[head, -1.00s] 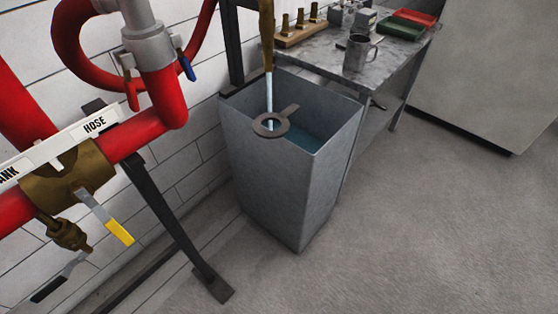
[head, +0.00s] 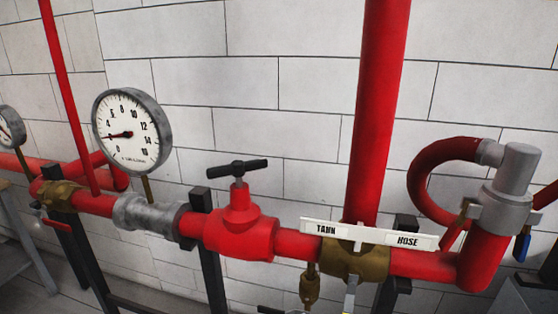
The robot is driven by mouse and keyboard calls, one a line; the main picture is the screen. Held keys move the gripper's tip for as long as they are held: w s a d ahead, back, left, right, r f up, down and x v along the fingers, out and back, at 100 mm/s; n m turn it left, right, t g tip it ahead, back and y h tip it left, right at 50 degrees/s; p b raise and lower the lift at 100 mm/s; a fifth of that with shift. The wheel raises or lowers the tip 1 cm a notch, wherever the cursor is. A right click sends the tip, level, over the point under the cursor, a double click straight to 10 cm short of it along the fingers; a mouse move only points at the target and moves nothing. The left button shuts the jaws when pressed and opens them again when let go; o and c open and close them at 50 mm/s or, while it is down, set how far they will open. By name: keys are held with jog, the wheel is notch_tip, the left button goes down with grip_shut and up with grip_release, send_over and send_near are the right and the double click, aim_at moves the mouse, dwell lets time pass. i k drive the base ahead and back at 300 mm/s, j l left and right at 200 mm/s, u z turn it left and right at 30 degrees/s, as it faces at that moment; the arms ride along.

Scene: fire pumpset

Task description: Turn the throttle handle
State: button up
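A red valve body (head: 240,228) sits on the red horizontal pipe near the middle of the head view. On its top is a black bar handle (head: 237,168), lying across the stem and running left to right; no label marks it as the throttle. A round pressure gauge (head: 132,131) stands to the left of it on a brass stem, its needle pointing left near 4. My gripper is not in view, so its place relative to the handle does not show.
A brass valve (head: 356,262) carries a TANK and HOSE sign (head: 368,235) to the right. Beyond it are a grey coupling (head: 508,190) and a curved red hose (head: 428,183). A vertical red pipe (head: 381,90) rises before the white block wall (head: 290,60). Dark posts (head: 208,255) support the pipe.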

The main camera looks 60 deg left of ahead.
aim_at(237, 169)
jog(key=u, duration=1.7)
jog(key=z, duration=1)
jog(key=i+l+u, duration=0.5)
jog(key=i+l, duration=0.2)
jog(key=i, duration=0.1)
